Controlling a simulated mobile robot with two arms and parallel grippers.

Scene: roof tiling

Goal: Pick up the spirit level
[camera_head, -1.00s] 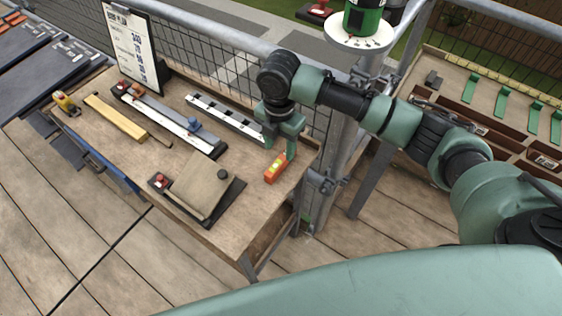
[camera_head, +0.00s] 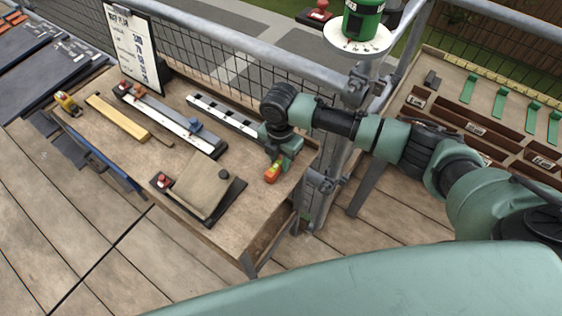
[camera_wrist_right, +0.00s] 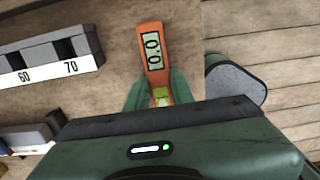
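The spirit level (camera_head: 272,173) is a short orange bar with a digital display, lying near the right end of the wooden workbench (camera_head: 240,215). In the right wrist view the spirit level (camera_wrist_right: 153,50) points away from me, its display reads 0.0, and a yellow-green vial shows at its near end. My right gripper (camera_head: 282,155) is low over the bench at the level's far end. Its green fingers lie close along both sides of the level; I cannot tell whether they press on it. The near end is partly hidden by my gripper. My left gripper is out of view.
A white-and-black scale bar (camera_head: 222,116) lies left of my right gripper, with another long bar (camera_head: 170,122) beside it. A metal post (camera_head: 325,185) stands close right of the bench.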

